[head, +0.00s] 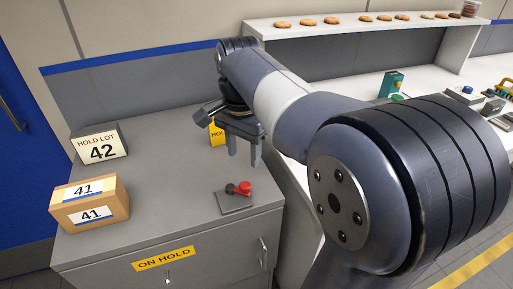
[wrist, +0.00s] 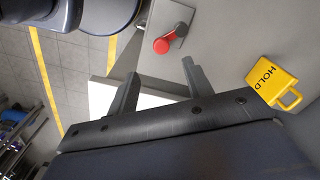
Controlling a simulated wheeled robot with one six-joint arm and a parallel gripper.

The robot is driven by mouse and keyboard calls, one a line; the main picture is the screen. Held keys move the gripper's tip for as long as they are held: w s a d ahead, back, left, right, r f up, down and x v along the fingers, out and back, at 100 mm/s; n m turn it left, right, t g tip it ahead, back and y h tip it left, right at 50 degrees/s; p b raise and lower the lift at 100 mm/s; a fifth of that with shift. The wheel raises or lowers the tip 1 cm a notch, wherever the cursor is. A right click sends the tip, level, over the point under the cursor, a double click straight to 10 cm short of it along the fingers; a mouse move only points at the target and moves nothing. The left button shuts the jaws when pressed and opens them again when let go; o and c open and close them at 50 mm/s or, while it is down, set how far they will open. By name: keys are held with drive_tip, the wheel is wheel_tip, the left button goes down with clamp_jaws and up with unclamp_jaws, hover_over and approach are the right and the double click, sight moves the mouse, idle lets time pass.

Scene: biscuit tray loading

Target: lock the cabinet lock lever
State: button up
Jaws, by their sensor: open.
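The lock lever (head: 244,188) has a red knob and a dark pivot, and sits on a small grey plate (head: 236,204) on the cabinet top, near its front right edge. The cabinet (head: 165,215) is grey with a yellow ON HOLD label (head: 165,258) on its front. In the wrist view the lever's red knob (wrist: 161,46) lies just beyond my fingertips, with the dark pivot to its upper right. My gripper (head: 243,158) is open and empty, pointing down above the cabinet top, behind the lever and apart from it. Its two spread fingers (wrist: 159,74) also show in the wrist view.
A HOLD LOT 42 box (head: 98,142) and a cardboard box marked 41 (head: 90,202) stand at the cabinet's left. A yellow HOLD tag (wrist: 272,82) lies near my gripper. A shelf with biscuits (head: 350,28) and a white counter are behind. The cabinet's middle is clear.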

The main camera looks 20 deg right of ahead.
sight(245, 184)
wheel_tip(245, 184, down, 10)
drive_tip(key=shift+w+f+b, duration=0.1)
drive_tip(key=shift+f+b, duration=0.05)
drive_tip(key=shift+b, duration=0.55)
drive_tip(key=shift+c, duration=0.5)
drive_tip(key=c, duration=0.9)
